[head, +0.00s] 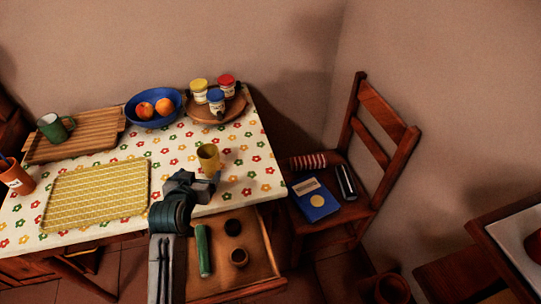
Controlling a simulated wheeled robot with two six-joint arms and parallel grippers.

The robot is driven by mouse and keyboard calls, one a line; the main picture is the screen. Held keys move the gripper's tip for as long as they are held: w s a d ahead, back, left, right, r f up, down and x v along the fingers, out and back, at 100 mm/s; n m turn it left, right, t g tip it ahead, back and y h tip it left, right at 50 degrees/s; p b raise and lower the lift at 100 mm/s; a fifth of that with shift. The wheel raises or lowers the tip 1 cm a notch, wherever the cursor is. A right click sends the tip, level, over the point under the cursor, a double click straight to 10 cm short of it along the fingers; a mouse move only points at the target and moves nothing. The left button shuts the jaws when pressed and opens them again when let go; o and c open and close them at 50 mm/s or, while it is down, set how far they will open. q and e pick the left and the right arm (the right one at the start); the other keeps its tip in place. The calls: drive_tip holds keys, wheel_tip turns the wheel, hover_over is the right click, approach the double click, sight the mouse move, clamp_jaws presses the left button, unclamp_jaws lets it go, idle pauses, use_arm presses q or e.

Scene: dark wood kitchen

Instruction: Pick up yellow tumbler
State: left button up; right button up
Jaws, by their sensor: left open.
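The yellow tumbler (208,158) stands upright on the flowered tablecloth (240,150), towards the right part of the table. My left gripper (213,182) is at the near side of the tumbler, its arm coming up from the bottom of the view. It is open, and its jaws appear empty. The gripper sits just below the tumbler in the picture; I cannot tell whether they touch. My right gripper is not in view.
A yellow woven mat (95,195) lies left. Behind are a green mug (53,128) on a slatted board (85,140), a blue fruit bowl (141,115) and a round tray (205,115) with jars. An open drawer (262,262) juts out below. A chair (375,155) stands right.

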sight(211, 150)
use_arm(q)
drive_tip(key=shift+w+r+p+x, duration=0.15)
drive_tip(key=shift+r+p+x, duration=0.2)
drive_tip(key=shift+x, duration=1.7)
drive_tip(key=shift+w+r+p+x, duration=0.25)
drive_tip(key=shift+r+x, duration=0.15)
drive_tip(key=shift+x, duration=1.6)
drive_tip(key=shift+w+r+p+x, duration=0.1)
drive_tip(key=shift+r+p+x, duration=0.25)
drive_tip(key=shift+x, duration=1.7)
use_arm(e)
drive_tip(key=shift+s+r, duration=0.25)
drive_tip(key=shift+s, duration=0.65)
use_arm(q)
drive_tip(key=shift+t, duration=0.3)
drive_tip(key=shift+c, duration=0.3)
drive_tip(key=c, duration=1)
